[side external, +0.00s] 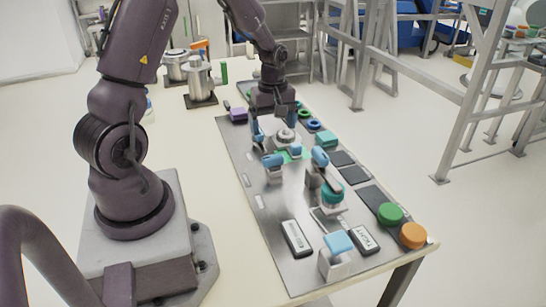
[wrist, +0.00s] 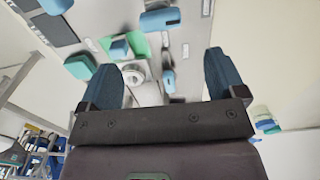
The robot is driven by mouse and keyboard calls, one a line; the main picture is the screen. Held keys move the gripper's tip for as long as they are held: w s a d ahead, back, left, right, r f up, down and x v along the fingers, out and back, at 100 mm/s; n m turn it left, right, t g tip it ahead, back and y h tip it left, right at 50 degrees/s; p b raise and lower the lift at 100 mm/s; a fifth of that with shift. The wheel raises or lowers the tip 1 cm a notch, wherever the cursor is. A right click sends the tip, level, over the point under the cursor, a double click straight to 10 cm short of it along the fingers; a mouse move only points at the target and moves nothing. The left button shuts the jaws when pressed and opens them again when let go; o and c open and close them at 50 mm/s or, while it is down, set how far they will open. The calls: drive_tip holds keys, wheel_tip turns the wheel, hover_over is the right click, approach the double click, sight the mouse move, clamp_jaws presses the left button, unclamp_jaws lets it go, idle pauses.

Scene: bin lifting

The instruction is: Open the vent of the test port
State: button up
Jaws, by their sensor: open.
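My gripper (side external: 277,134) hangs low over the middle of the grey panel, fingers apart and empty. In the wrist view its two blue fingers (wrist: 171,68) stand wide apart. A round silver fitting (side external: 285,137), possibly the test port, sits under the gripper; the wrist view shows a round pale fitting (wrist: 133,73) near the left finger. A small blue part (wrist: 168,78), possibly a vent handle, lies between the fingers in that view. I cannot tell for certain which part is the vent, and the fingers partly hide this area from the side.
The panel (side external: 265,205) carries a blue lever (side external: 319,157), a teal knob (side external: 333,195), a blue-topped block (side external: 338,242), and green (side external: 390,214) and orange (side external: 413,236) buttons. Metal pots (side external: 199,80) stand behind.

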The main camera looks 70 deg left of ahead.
sight(273, 156)
wheel_tip(273, 156, down, 10)
drive_tip(key=shift+f, duration=0.2)
drive_tip(key=c, duration=0.9)
